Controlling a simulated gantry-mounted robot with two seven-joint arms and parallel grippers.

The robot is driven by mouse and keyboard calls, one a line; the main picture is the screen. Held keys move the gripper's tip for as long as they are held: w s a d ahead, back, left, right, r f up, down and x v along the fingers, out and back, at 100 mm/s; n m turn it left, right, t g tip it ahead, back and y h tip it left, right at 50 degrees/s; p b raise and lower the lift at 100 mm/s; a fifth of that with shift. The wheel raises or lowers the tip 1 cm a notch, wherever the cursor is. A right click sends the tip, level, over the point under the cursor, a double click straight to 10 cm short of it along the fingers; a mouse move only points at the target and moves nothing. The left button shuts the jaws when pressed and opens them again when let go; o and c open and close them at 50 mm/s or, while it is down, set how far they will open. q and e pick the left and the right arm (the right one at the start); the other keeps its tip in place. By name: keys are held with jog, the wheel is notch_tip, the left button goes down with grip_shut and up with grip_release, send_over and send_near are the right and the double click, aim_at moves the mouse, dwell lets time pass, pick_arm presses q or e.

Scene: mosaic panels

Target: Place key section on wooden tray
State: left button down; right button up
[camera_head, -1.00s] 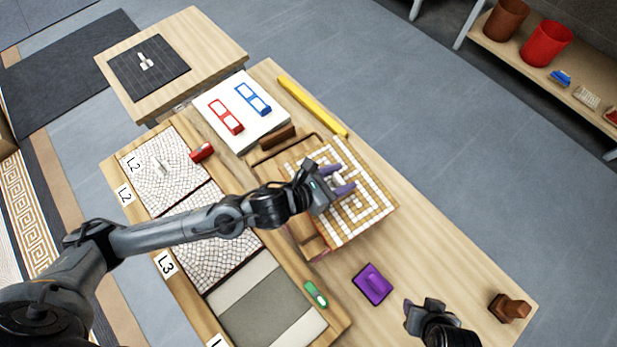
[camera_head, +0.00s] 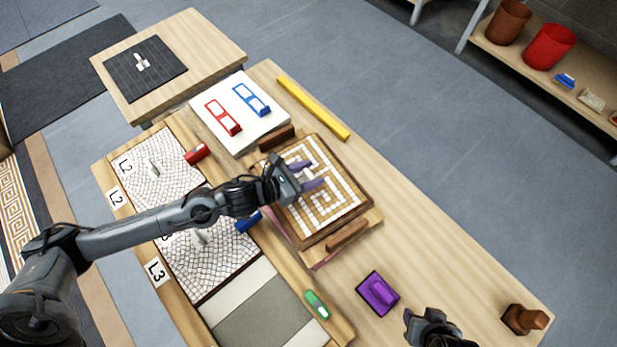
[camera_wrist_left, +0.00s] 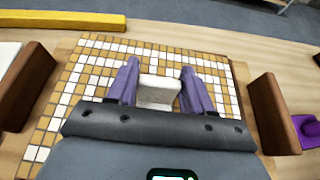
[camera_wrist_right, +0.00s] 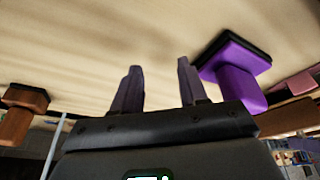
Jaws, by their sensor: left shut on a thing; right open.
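The key section (camera_head: 325,203) is a square mosaic panel with a white and tan maze pattern. It lies level within the outline of the wooden tray (camera_head: 375,218), and the tray's brown border shows around it. I cannot tell whether a small gap remains beneath it. My left gripper (camera_head: 312,175) is over the panel, shut on its white block-like handle, which shows between the purple fingers in the left wrist view (camera_wrist_left: 157,90). The gripper hides part of the panel. My right gripper (camera_head: 408,314) is open and empty near the front right; it also shows in the right wrist view (camera_wrist_right: 155,85).
The tray has raised brown handles (camera_head: 347,236) at two ends. A purple tool (camera_head: 378,293) and brown stamp-like block (camera_head: 525,319) stand at right. A yellow bar (camera_head: 313,107) lies behind. Mosaic panels (camera_head: 215,255) and a green tool (camera_head: 317,304) are at left and front.

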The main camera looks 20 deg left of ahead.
pick_arm(q)
jog(key=shift+f, duration=0.65)
pick_arm(e)
jog(key=shift+f, duration=0.55)
pick_arm(q)
jog(key=shift+c, duration=2.2)
grip_release()
jog(key=shift+f, duration=0.1)
pick_arm(e)
jog(key=shift+d, duration=0.1)
jog(key=shift+r, duration=0.15)
pick_arm(q)
jog(key=shift+s+a+r, duration=0.1)
jog(key=shift+s+r, duration=0.1)
pick_arm(e)
jog(key=shift+r, duration=0.1)
pick_arm(q)
jog(key=p+v, duration=0.3)
jog(key=v, duration=0.7)
jog(key=shift+a+p, duration=0.15)
jog(key=shift+p, duration=0.25)
pick_arm(e)
notch_tip(320, 180, up, 4)
jog(key=shift+f, duration=0.1)
pick_arm(q)
jog(key=shift+s+a+r, duration=0.2)
jog(key=shift+s+a, duration=0.15)
jog(key=shift+s, duration=0.2)
